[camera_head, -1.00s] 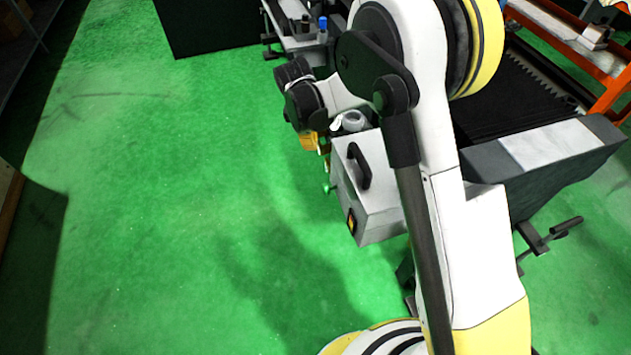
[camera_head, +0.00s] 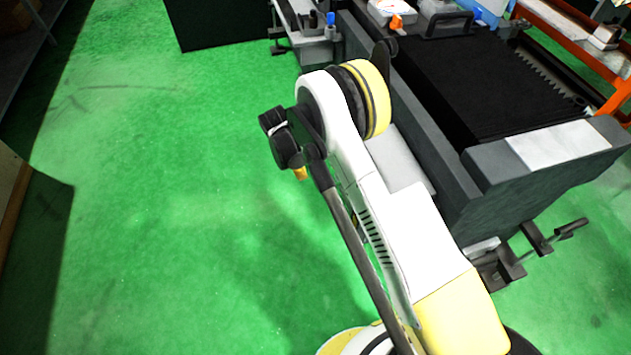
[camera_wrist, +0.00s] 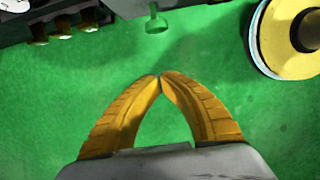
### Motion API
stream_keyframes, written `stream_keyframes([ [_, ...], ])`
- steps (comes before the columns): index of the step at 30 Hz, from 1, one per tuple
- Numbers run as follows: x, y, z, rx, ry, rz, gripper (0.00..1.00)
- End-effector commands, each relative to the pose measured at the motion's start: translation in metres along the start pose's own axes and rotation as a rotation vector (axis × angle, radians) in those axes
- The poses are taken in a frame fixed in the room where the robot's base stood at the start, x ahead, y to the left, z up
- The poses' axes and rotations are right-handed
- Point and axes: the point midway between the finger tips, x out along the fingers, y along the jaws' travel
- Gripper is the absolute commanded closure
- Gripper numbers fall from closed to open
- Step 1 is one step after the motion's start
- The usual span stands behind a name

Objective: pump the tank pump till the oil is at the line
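My gripper (camera_wrist: 160,78) is in the wrist view with its two yellow fingers arched and their tips together. Only green floor shows between the fingers. In the head view just a bit of a yellow finger of my gripper (camera_head: 300,174) shows below the dark wrist. A small green knob (camera_wrist: 157,22) on a short stem hangs ahead of the fingertips, apart from them; it may be the pump's handle. A light grey box (camera_head: 402,162), which may be the tank, is mostly hidden behind my arm. I cannot make out the oil level or the line.
Brass fittings (camera_wrist: 62,27) and part of a white dial (camera_wrist: 14,4) show at the wrist view's upper left. The large dark grinder (camera_head: 480,90) fills the right of the head view. A dark cabinet (camera_head: 215,22) stands at the back. Green floor (camera_head: 160,200) is open on the left.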

Motion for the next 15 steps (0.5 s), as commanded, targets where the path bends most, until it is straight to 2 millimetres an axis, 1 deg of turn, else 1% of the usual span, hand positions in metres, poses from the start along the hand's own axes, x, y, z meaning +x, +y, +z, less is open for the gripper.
stream_keyframes([
  [5, 0.015, 0.0, 0.0, 0.001, 0.0, 0.0, 1.0],
  [8, 0.031, 0.0, 0.0, 0.002, 0.0, 0.0, 1.0],
  [15, 0.081, 0.0, -0.001, 0.001, 0.0, 0.0, 1.0],
])
